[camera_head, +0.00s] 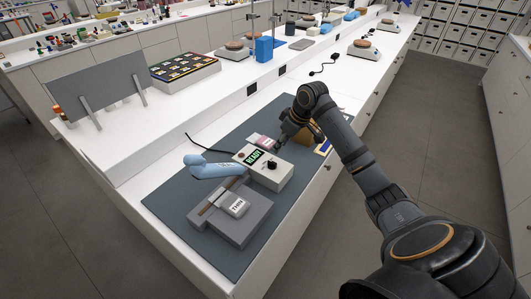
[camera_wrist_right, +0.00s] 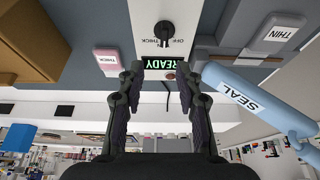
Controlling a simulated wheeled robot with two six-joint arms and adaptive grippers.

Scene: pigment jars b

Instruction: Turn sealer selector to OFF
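The sealer's pale control box (camera_head: 250,176) stands on the dark mat and has a green READY display (camera_head: 255,157) and a black selector knob (camera_head: 271,165). In the right wrist view the knob (camera_wrist_right: 165,31) lies beyond the fingertips, with OFF lettering beside it; I cannot tell its exact setting. My right gripper (camera_head: 280,144) is close to the box, behind the knob. In the wrist view its fingers (camera_wrist_right: 160,72) are apart, with nothing between them and the display behind. My left gripper is not in view.
A pink block (camera_wrist_right: 108,61) and a brown box (camera_wrist_right: 35,45) lie nearby. A raised white shelf runs behind the mat.

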